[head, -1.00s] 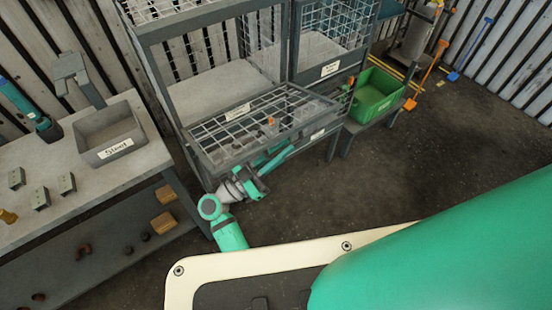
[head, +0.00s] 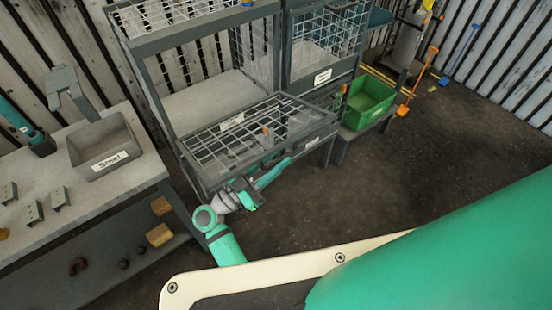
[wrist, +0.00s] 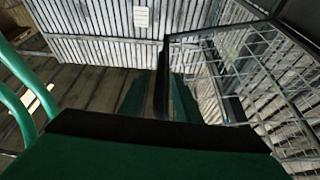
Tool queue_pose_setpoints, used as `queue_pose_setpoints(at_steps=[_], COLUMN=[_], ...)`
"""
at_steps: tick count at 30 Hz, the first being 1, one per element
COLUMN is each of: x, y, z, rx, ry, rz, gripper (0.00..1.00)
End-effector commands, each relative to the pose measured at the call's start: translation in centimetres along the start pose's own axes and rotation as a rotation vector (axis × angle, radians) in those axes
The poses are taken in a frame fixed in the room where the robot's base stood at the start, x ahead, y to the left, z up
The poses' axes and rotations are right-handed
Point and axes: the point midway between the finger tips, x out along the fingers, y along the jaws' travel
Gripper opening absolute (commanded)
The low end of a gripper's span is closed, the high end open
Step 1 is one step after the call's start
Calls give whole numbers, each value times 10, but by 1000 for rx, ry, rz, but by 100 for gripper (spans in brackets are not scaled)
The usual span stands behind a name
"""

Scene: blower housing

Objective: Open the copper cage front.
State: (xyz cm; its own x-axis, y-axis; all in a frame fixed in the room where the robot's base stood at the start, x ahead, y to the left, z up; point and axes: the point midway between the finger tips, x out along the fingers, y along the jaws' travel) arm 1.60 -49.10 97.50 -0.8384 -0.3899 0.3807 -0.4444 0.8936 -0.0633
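A cage front of wire mesh in a dark frame (head: 222,148) juts out, lowered about level, from the left cage, whose front side stands open above it. It carries a small white label (head: 231,122), too small to read, so I cannot confirm that it is the copper one. My gripper (head: 268,174) is low at the panel's near outer edge. In the wrist view my two teal fingers (wrist: 160,100) stand apart on either side of a dark upright bar, which seems to be the frame's edge, with mesh to the right. Whether they clamp it is unclear.
A second cage with an upright mesh front (head: 325,45) stands to the right. A green bin (head: 369,98) sits beyond it. At left is a workbench with a tray labelled Steel (head: 105,148). The dark floor (head: 420,150) at right is open.

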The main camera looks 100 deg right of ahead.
Motion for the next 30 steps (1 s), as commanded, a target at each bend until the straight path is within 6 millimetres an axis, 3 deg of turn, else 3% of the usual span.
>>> queue_pose_setpoints(at_steps=[18, 30], x=[-96, -107], y=[-1, 0], z=[-1, -1], rx=[2, 2], ry=[1, 2], rz=[-6, -3], gripper=[30, 30])
